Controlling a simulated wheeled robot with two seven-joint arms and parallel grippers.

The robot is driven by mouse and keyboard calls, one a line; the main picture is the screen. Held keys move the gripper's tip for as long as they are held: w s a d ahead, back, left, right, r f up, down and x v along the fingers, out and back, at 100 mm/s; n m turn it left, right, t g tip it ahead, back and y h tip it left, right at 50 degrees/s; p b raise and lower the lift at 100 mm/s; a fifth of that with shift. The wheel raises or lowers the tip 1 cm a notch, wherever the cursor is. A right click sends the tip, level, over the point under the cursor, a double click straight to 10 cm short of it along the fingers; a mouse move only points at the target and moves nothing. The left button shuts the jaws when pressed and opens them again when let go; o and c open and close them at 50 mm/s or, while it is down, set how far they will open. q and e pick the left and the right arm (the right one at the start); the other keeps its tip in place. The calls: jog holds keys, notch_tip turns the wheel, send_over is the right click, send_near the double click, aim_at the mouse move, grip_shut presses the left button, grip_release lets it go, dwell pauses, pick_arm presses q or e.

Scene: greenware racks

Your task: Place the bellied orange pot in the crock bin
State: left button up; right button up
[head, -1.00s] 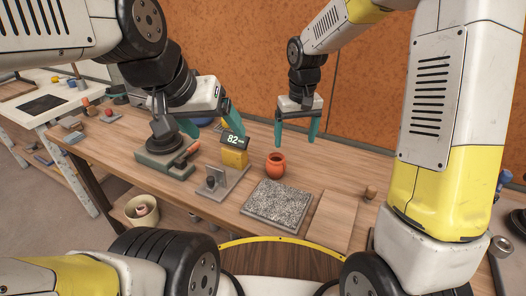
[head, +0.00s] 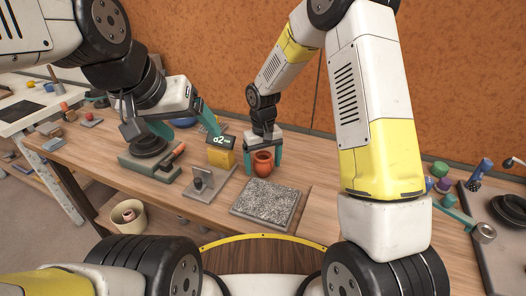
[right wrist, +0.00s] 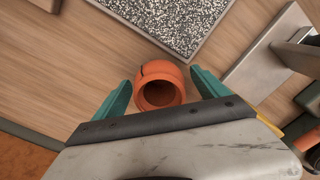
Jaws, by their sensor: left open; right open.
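The bellied orange pot (head: 262,164) stands upright on the wooden table, beside the speckled slab. My right gripper (head: 263,157) is open above it, its teal fingers on either side of the pot. My left gripper (head: 185,127) is open and empty over the table's left part.
A speckled slab (head: 266,203) lies in front of the pot. Jars and a dark tray (head: 490,230) are at the right.

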jog(key=c, duration=1.8)
